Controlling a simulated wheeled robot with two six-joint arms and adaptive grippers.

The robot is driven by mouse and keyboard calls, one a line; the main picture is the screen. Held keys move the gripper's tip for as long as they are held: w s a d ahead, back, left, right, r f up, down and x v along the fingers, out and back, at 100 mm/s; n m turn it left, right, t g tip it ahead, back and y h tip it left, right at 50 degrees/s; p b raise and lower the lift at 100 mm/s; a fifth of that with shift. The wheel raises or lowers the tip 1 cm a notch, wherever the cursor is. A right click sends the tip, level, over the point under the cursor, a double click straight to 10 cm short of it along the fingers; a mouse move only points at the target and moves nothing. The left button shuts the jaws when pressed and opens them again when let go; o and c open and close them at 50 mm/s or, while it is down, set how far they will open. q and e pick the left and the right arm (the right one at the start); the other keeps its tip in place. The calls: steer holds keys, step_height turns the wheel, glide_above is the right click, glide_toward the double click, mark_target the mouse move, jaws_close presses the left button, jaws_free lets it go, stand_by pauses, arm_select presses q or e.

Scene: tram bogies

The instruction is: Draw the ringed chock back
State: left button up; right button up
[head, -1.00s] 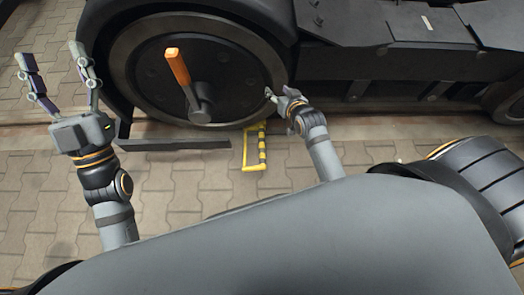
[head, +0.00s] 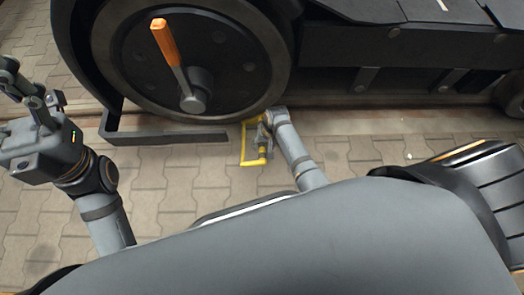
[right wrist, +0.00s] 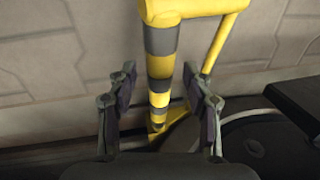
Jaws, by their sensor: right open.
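The chock is a yellow frame (head: 243,146) on the paving at the foot of the big wheel (head: 240,68). Its dark-banded bar is mostly hidden by my right gripper in the head view. In the right wrist view the bar (right wrist: 160,86), ringed in yellow and grey, runs between the two fingers of my right gripper (right wrist: 158,76). The fingers are open, one on each side of the bar, with gaps visible. My left gripper (head: 30,95) is raised at the left edge, away from the chock; its fingers are seen at an angle and partly cut off.
An orange-handled lever (head: 164,40) stands out from the wheel's hub. A dark flat bar (head: 170,137) lies left of the chock along the rail. The dark bogie frame (head: 400,55) overhangs at the right. The paving in front is clear.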

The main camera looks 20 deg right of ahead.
step_height(320, 180, down, 2)
steer(key=shift+w+a+f+b, duration=0.1)
steer(key=shift+a+f+b, duration=0.05)
steer(key=shift+b, duration=0.3)
steer(key=shift+c, duration=0.4)
jaws_close()
